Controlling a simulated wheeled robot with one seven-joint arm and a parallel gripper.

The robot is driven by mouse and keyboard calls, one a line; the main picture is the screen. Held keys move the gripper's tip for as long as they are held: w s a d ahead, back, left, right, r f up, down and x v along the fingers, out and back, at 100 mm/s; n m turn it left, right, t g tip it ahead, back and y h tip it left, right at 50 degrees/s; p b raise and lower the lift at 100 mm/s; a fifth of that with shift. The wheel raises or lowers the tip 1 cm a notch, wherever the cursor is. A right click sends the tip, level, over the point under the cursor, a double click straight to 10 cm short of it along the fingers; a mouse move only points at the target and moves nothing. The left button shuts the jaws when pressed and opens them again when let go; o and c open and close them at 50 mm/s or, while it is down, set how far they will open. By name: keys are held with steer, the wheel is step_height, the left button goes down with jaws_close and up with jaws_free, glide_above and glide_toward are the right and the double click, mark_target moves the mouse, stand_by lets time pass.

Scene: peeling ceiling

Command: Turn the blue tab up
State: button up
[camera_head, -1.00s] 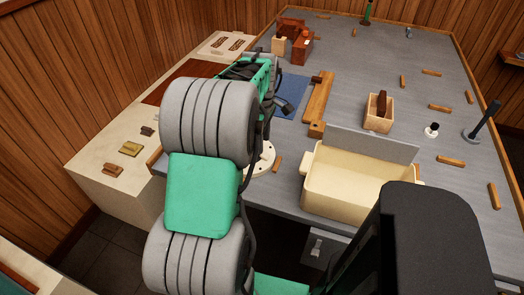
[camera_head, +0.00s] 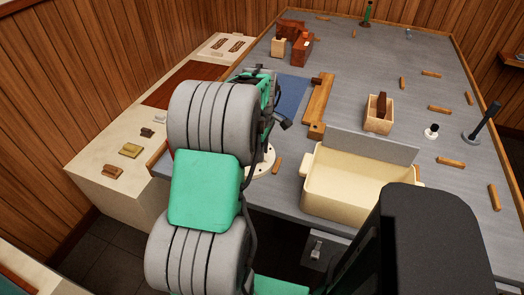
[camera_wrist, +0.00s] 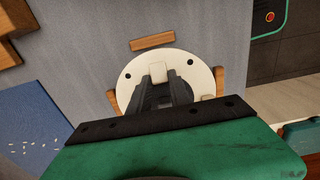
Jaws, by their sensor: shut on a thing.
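In the wrist view, my gripper (camera_wrist: 158,78) points at a round cream disc (camera_wrist: 205,76) with dark holes. Its two dark fingers are close together, shut on a small cream block (camera_wrist: 157,70) at the disc's middle. The fingers hide part of this block. I see no clearly blue tab in either view. In the head view, the disc (camera_head: 268,160) sits near the table's front left edge, partly behind my arm. My fingertips are hidden there.
A blue mat (camera_head: 292,95) and a wooden piece (camera_head: 318,105) lie beyond the disc. An open cream bin (camera_head: 340,190) stands to the right. Small wooden blocks (camera_head: 278,166) lie around the disc. A side counter (camera_head: 95,165) is at the left.

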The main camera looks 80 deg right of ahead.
jaws_close()
steer(key=shift+s+t, duration=0.1)
steer(key=shift+t, duration=0.2)
steer(key=t, duration=0.1)
steer(key=s+t+p, duration=0.1)
steer(key=t, duration=0.1)
steer(key=shift+s+r+t, duration=0.15)
steer(key=shift+r+t, duration=0.15)
steer(key=shift+r, duration=0.1)
steer(key=t+p, duration=0.1)
steer(key=t, duration=0.1)
steer(key=s+t+p, duration=0.1)
steer(key=t, duration=0.2)
steer(key=shift+s+a+f+h+p, duration=0.1)
steer(key=shift+s+h+p, duration=0.05)
steer(key=shift+h+p, duration=0.25)
steer(key=o, duration=0.8)
jaws_free()
steer(key=shift+o, duration=0.2)
